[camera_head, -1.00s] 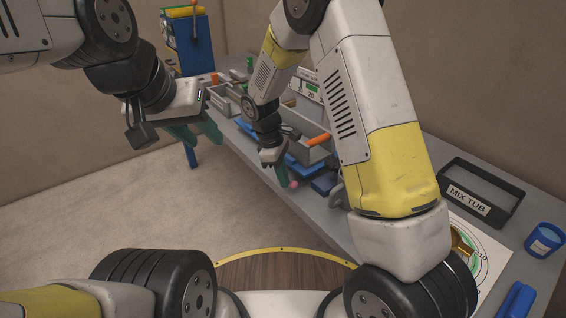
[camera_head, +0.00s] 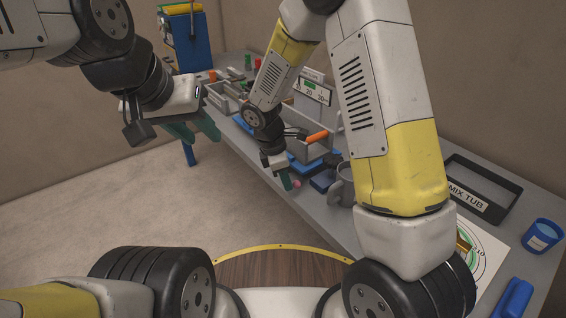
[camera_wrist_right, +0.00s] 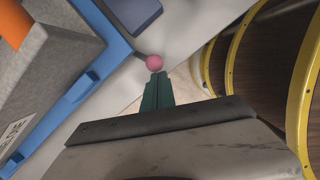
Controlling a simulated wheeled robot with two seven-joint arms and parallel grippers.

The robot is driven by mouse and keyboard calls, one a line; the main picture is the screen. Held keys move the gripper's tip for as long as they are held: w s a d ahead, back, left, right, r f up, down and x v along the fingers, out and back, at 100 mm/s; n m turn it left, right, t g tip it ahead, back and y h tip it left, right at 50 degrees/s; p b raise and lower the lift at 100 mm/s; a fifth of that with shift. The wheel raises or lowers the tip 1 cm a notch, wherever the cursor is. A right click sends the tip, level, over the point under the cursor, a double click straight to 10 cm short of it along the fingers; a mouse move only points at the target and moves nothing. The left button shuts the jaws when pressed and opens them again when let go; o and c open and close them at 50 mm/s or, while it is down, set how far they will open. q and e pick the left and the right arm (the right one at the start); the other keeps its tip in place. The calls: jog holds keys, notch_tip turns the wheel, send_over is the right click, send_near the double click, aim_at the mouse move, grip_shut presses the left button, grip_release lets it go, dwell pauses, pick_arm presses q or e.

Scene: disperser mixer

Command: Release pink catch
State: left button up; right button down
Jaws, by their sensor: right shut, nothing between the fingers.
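The pink catch shows as a small pink ball on a thin dark stem (camera_wrist_right: 155,63) in the right wrist view. It sticks out beside the blue base (camera_wrist_right: 92,75) of a grey unit. In the head view the pink ball (camera_head: 297,183) is at the table's front edge. My right gripper (camera_head: 286,182) has its teal fingers shut and empty, pointing at the ball. In the right wrist view the fingertips (camera_wrist_right: 158,78) are just below the ball; I cannot tell whether they touch it. My left gripper (camera_head: 196,131) is open and empty, left of the table.
A grey unit (camera_head: 312,152) with an orange handle (camera_head: 317,137) stands behind my right gripper. A grey mug (camera_head: 343,186) is to its right. The mix tub tray (camera_head: 486,185) and a blue cup (camera_head: 542,236) are further right. The floor left of the table is clear.

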jog(key=n, duration=0.1)
jog(key=s+d+n+t, duration=0.1)
jog(key=n, duration=0.1)
jog(key=shift+s+d, duration=0.1)
jog(key=shift+d, duration=0.15)
jog(key=shift+w+a, duration=0.2)
jog(key=shift+w, duration=0.65)
